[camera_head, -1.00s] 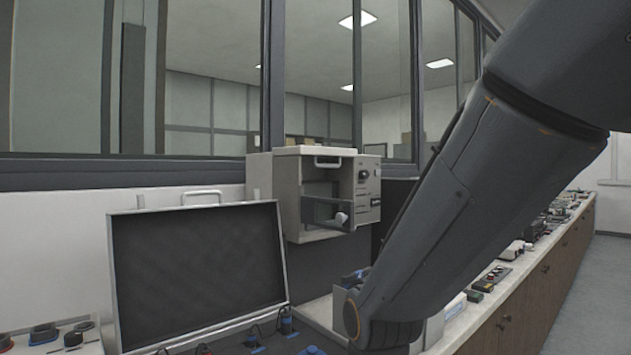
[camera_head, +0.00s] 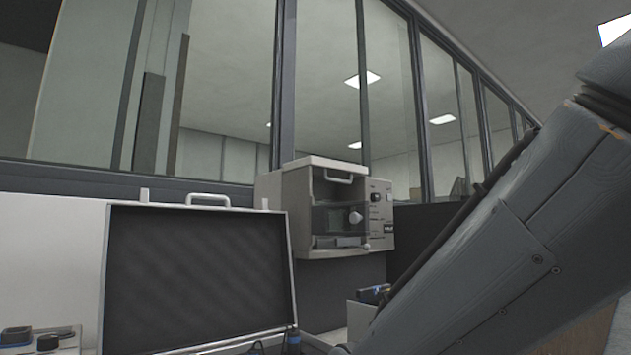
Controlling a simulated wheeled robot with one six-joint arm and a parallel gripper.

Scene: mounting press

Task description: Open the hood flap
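The press (camera_head: 293,210) is a beige box against the wall below the windows, right of the open case. Below that is a dark see-through flap (camera_head: 332,218) with a light round knob (camera_head: 355,217). I cannot tell for sure which of these is the hood flap, or whether the see-through one is fully closed. A grey block (camera_head: 338,242) shows at the bottom of the opening. My arm crosses the right side in front, and my gripper is out of view.
An open case with a dark lid (camera_head: 195,280) stands in front, left of the press. A pale box with small items (camera_head: 372,296) is on the counter below the press. Glass windows with grey frames (camera_head: 287,90) rise behind. Small devices (camera_head: 46,342) lie at the lower left.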

